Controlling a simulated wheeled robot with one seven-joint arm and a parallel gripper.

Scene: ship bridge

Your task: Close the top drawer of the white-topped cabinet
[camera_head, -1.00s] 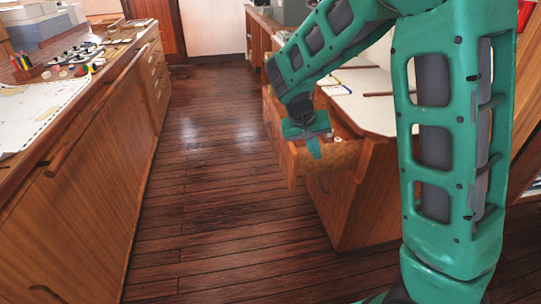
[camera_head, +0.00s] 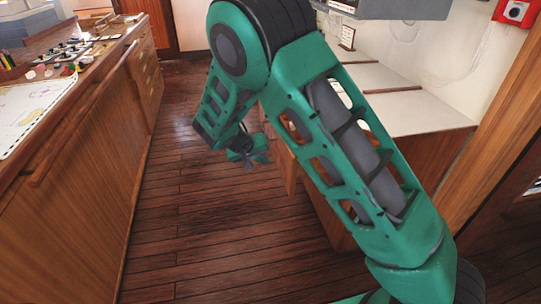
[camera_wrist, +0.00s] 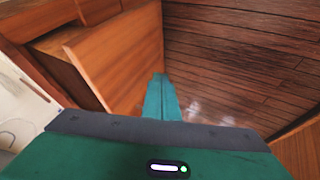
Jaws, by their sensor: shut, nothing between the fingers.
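The white-topped cabinet (camera_head: 430,112) stands on the right in the head view, largely behind my arm. Its top drawer (camera_head: 288,168) sticks out toward the aisle; only a narrow strip of its wooden front shows beside my arm. In the wrist view, the drawer's wooden front panel (camera_wrist: 118,62) stands out from the cabinet with a dark gap behind it. My gripper (camera_head: 258,156) is shut and empty, hanging over the aisle just left of the drawer front. Its fingers (camera_wrist: 160,80) show beside the panel's edge in the wrist view; I cannot tell whether they touch it.
A long wooden counter (camera_head: 85,150) with a handrail and a chart (camera_head: 30,115) runs along the left. The dark plank floor (camera_head: 215,225) between the counter and cabinet is clear. A grey box (camera_head: 390,8) hangs above the cabinet, and a red box (camera_head: 515,12) is on the wall.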

